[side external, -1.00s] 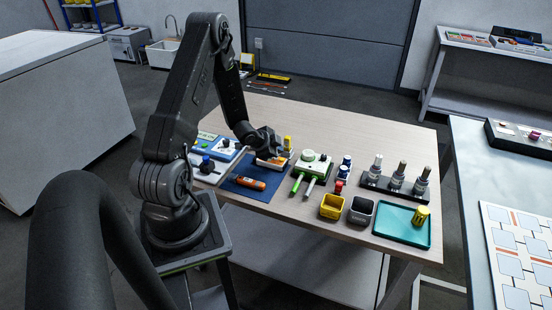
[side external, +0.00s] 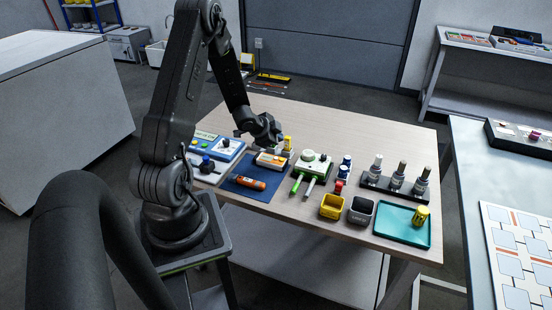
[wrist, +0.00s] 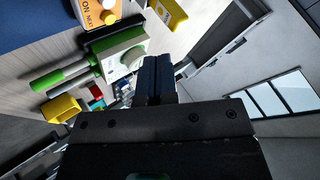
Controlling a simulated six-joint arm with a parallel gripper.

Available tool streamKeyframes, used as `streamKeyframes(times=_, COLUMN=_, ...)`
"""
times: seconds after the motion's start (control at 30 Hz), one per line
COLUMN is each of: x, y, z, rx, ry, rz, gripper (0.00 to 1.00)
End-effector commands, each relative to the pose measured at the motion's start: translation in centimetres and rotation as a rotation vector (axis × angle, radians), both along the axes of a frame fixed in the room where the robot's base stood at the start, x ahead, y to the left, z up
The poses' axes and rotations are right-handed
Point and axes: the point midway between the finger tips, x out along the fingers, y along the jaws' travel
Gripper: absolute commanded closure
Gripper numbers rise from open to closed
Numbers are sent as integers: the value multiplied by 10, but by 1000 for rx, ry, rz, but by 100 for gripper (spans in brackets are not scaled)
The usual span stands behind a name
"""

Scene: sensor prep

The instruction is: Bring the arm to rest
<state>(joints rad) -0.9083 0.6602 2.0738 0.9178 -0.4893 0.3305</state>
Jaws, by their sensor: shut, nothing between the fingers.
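My gripper (side external: 275,138) is above the back left part of the wooden table (side external: 330,125) in the side view, over the orange and white device and close to a yellow item. In the wrist view my gripper (wrist: 155,62) shows its two dark fingers side by side, closed, with nothing held. The arm is raised and bent at the elbow, and the gripper is clear of the table top.
Below lie a blue mat (side external: 247,190) with an orange tool (side external: 250,183), a white and green device (side external: 312,163), yellow (side external: 332,207) and grey (side external: 361,211) bins, a teal tray (side external: 402,226) and a black rack (side external: 396,188). The table's back right is clear.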

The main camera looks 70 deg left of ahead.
Motion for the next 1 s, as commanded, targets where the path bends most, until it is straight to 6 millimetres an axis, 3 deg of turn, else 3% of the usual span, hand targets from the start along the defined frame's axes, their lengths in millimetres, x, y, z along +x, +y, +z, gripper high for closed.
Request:
streamKeyframes(times=0.37, x=0, y=0, z=0, rx=1, ry=0, rz=1, gripper=100)
streamKeyframes(times=0.47, x=4, y=-2, z=8, rx=8, ry=1, rz=6, gripper=100)
streamKeyframes(times=0.57, x=12, y=-12, z=30, rx=22, ry=12, rz=32, gripper=100)
streamKeyframes(times=0.67, x=23, y=-32, z=66, rx=34, ry=26, rz=81, gripper=100)
streamKeyframes(times=0.83, x=28, y=-86, z=132, rx=10, ry=35, rz=184, gripper=100)
streamKeyframes(times=1.0, x=10, y=-153, z=184, rx=-74, ry=38, rz=267, gripper=100)
